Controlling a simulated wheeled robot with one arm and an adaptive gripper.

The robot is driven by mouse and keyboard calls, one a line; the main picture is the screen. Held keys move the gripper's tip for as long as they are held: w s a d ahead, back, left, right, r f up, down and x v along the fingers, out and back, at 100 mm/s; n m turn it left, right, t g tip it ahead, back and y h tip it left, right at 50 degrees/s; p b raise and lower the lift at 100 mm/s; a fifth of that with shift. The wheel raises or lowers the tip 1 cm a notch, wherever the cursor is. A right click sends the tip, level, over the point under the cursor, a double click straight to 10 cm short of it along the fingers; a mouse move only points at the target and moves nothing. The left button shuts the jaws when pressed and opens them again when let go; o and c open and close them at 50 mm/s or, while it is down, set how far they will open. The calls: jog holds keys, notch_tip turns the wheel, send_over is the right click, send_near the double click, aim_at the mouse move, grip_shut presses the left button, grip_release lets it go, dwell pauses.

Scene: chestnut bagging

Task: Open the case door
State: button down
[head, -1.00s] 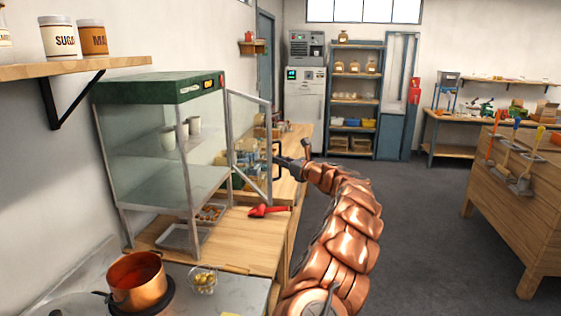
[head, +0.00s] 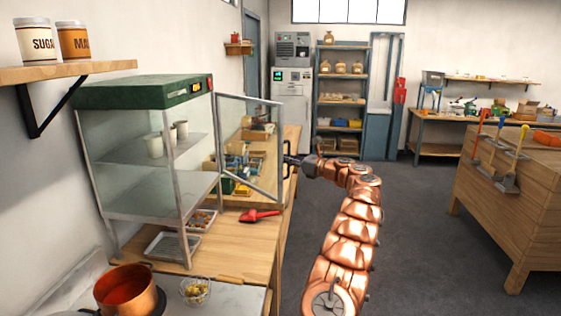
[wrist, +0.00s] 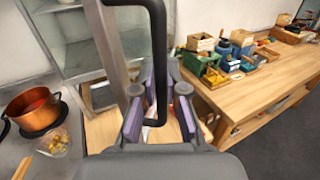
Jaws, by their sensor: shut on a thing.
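The glass case (head: 142,92) has a green top and stands on the wooden counter at the left. Its framed glass door (head: 248,98) is swung well open, out to the right of the case. The black door handle (head: 287,172) is on the door's outer edge. My gripper (head: 292,161) is at this handle. In the wrist view, the black handle bar (wrist: 158,55) runs down between the purple pads of my gripper (wrist: 160,113), which is shut on it. The exact contact is partly hidden by the fingers.
White cups (head: 155,145) stand on the case's inner shelf. A red scoop (head: 260,216) and a metal tray (head: 172,246) lie on the counter. A copper pot (head: 128,292) is at the front left. Boxes stand on the counter behind the door. The floor (head: 400,215) at right is clear.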

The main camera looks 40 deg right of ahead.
jog(key=shift+d, duration=1.1)
jog(key=shift+w, duration=0.1)
jog(key=c, duration=1.5)
grip_release()
jog(key=shift+v, duration=5.95)
jog(key=shift+c, duration=0.4)
